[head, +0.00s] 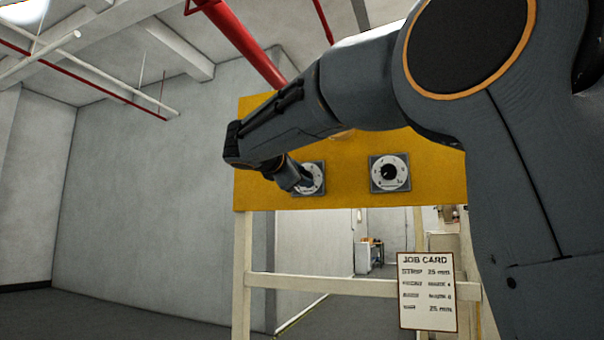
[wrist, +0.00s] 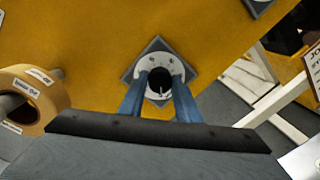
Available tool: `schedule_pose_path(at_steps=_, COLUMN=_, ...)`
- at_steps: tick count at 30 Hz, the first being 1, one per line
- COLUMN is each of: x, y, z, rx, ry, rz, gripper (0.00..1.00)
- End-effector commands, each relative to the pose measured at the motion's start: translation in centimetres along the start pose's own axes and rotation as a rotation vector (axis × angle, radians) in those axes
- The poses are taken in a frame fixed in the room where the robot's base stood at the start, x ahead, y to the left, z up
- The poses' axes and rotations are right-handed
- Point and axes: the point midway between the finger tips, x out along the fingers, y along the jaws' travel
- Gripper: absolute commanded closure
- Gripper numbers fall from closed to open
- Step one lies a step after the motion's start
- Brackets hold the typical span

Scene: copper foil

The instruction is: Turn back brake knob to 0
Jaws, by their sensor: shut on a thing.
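Two dials on square grey plates are mounted on a yellow panel (head: 345,195). My gripper (head: 303,184) is at the left dial (head: 318,177) in the head view and hides part of it. In the wrist view my two blue fingers (wrist: 160,83) stand on either side of a black knob (wrist: 158,77) and are shut on it. A short white pointer mark shows on the knob's near side, towards the gripper. The scale around it is too small to read. The right dial (head: 390,172) has a black knob too and stands free. I cannot read which one is labelled brake.
A job card (head: 427,290) hangs below the panel at the right. A yellow labelled roll (wrist: 30,97) sits on a peg at the left in the wrist view, close to my gripper. Pale frame legs (head: 243,270) hold the panel. The floor at left is clear.

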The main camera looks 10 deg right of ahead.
Motion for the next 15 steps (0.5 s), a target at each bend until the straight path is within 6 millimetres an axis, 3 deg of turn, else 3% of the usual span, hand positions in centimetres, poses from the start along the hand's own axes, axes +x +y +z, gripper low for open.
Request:
schedule_pose_path(at_steps=12, x=0.02, y=-0.08, z=-0.1, rx=-0.01, ry=0.0, rz=-0.001, gripper=0.92)
schedule_pose_path(at_steps=13, x=0.02, y=-0.08, z=-0.1, rx=-0.01, ry=0.0, rz=-0.001, gripper=0.68)
schedule_pose_path(at_steps=15, x=0.02, y=-0.07, z=-0.08, rx=-0.01, ry=0.0, rz=-0.001, gripper=0.56)
